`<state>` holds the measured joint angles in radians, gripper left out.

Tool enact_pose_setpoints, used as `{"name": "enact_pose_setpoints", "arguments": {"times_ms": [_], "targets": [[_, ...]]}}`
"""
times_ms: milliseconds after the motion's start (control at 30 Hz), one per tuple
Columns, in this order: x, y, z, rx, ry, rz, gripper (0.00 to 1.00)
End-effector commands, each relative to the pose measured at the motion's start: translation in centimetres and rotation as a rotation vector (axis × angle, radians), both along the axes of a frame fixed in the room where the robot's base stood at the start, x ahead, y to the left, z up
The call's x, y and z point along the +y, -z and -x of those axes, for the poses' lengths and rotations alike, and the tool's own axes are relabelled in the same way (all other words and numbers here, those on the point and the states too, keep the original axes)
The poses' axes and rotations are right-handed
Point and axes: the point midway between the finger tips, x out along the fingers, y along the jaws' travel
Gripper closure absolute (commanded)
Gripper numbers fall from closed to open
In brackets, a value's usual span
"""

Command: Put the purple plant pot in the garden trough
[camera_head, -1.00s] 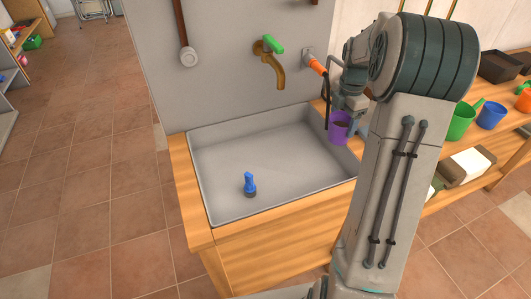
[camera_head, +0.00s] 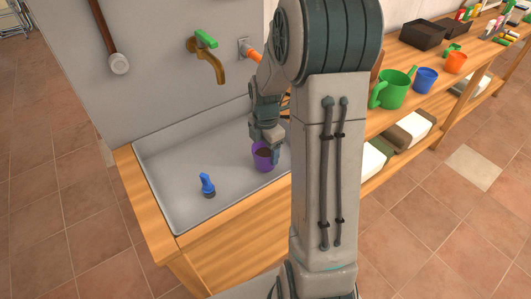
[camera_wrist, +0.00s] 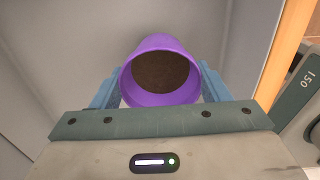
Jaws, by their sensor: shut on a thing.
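The purple plant pot (camera_head: 263,161) is upright, with brown soil inside. My gripper (camera_head: 268,150) is shut on it, and the arm hides part of the view around it. In the wrist view the purple plant pot (camera_wrist: 160,98) sits between the two blue fingers of my gripper (camera_wrist: 160,88), one on each side. The grey garden trough (camera_head: 165,165) is set in a wooden bench below the wall tap. The pot shows over the right part of the trough. I cannot tell whether its base touches the trough floor.
A blue-topped object (camera_head: 207,185) stands in the left front of the trough. A brass tap (camera_head: 213,65) with a green handle juts from the wall above. On the shelf at right are a green watering can (camera_head: 393,90), a blue pot (camera_head: 425,80) and an orange pot (camera_head: 456,62).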

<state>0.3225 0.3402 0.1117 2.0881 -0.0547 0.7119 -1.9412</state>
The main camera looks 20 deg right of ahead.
Motion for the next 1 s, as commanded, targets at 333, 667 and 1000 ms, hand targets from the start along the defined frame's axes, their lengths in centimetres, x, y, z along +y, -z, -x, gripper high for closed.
{"name": "enact_pose_setpoints", "arguments": {"times_ms": [333,667,1000], "targets": [[0.0,2.2,0.0,0.000,-0.001,0.000,0.59],[0.0,2.6,0.0,0.001,0.000,0.000,0.08],[0.0,2.1,0.0,0.000,-0.001,0.000,0.08]]}}
